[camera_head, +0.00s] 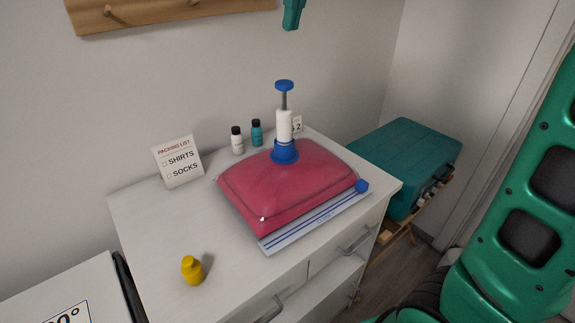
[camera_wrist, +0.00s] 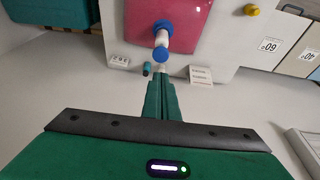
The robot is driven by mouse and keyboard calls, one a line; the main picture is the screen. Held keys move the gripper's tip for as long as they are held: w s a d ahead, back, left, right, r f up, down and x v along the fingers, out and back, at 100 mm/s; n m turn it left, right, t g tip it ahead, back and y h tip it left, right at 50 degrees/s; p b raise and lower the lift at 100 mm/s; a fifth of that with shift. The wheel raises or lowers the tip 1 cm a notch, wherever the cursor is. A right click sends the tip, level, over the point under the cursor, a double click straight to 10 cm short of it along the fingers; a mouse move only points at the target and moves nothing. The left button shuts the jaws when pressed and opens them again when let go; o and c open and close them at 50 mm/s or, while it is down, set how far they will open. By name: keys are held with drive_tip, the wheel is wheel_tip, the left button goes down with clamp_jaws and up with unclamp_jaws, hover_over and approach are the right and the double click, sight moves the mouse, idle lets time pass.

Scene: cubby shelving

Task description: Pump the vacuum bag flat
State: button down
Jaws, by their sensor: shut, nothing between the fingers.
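The vacuum bag (camera_head: 290,185) lies on the white dresser, puffed up around pink contents. Its clear front edge has blue zip lines and a blue slider (camera_head: 361,186) at the right end. A white pump (camera_head: 284,125) with a blue base stands upright on the bag's back part. Its blue handle (camera_head: 284,86) is raised, with grey rod showing below it. My gripper (camera_head: 291,27) is above the handle and apart from it, shut and empty. In the wrist view the shut green fingers (camera_wrist: 162,82) point toward the blue handle (camera_wrist: 160,55), with the pink bag (camera_wrist: 185,15) beyond.
A wooden peg rail (camera_head: 160,14) is on the wall. A teal suitcase (camera_head: 405,160) is at right.

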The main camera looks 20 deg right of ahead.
drive_tip(key=s+d+f+m+g, duration=0.1)
drive_tip(key=s+d+f+m, duration=0.2)
drive_tip(key=s+d+f, duration=0.45)
drive_tip(key=s+d+f+m+g, duration=0.1)
drive_tip(key=s+d+f+m, duration=0.35)
drive_tip(key=d+f, duration=0.55)
drive_tip(key=s+d+f+m+g+h, duration=0.1)
drive_tip(key=s+d+f+m, duration=0.2)
drive_tip(key=s+f, duration=1.2)
drive_tip(key=shift+s+d, duration=0.85)
